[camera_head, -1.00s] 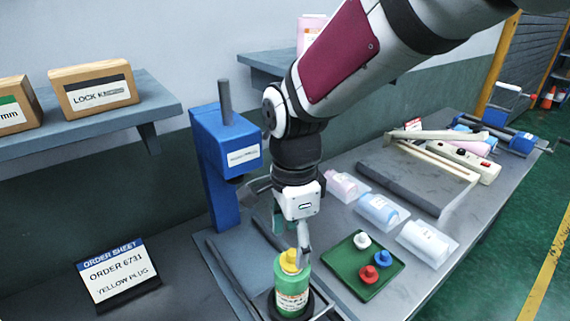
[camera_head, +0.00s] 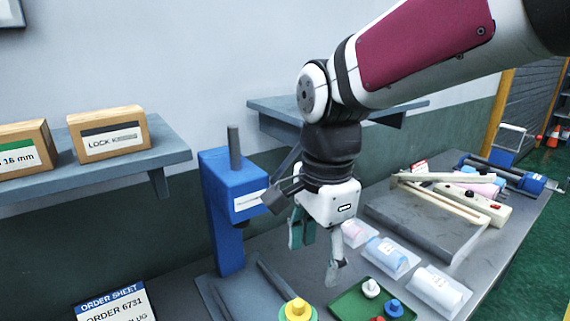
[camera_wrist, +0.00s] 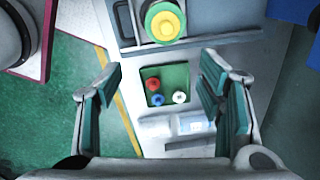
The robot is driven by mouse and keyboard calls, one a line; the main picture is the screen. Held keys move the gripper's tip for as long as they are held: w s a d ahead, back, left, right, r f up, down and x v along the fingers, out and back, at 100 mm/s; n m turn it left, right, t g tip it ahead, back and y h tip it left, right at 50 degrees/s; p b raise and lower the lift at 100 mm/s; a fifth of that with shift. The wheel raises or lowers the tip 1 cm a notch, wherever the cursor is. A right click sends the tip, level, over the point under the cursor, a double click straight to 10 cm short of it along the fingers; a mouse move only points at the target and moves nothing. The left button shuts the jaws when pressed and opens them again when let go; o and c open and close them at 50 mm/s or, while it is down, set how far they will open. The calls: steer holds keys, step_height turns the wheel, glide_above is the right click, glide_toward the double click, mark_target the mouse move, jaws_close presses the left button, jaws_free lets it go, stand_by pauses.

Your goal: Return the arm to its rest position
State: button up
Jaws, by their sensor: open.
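My gripper (camera_head: 318,252) is open and empty, raised above the bench (camera_head: 325,290). In the wrist view its two padded fingers (camera_wrist: 162,75) stand wide apart with nothing between them. In the wrist view the yellow plug (camera_wrist: 166,24) is seen from above inside a green rim. My gripper is above and apart from it.
A blue press (camera_head: 222,200) stands left of my gripper. A green tray (camera_head: 350,300) holds white, blue and red plugs. Clear-packed bottles (camera_head: 390,256) and a grey platform (camera_head: 425,215) lie to the right. A wall shelf (camera_head: 150,155) with boxes is at the left.

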steer(key=s+d+r+n+t, duration=0.3)
steer(key=s+d+n+t, duration=0.1)
steer(key=s+d+n, duration=0.6)
steer(key=d+n, duration=0.2)
steer(key=d, duration=0.1)
steer(key=shift+s+d+n+t, duration=0.25)
steer(key=shift+d+n+t, duration=0.15)
steer(key=shift+c, duration=0.5)
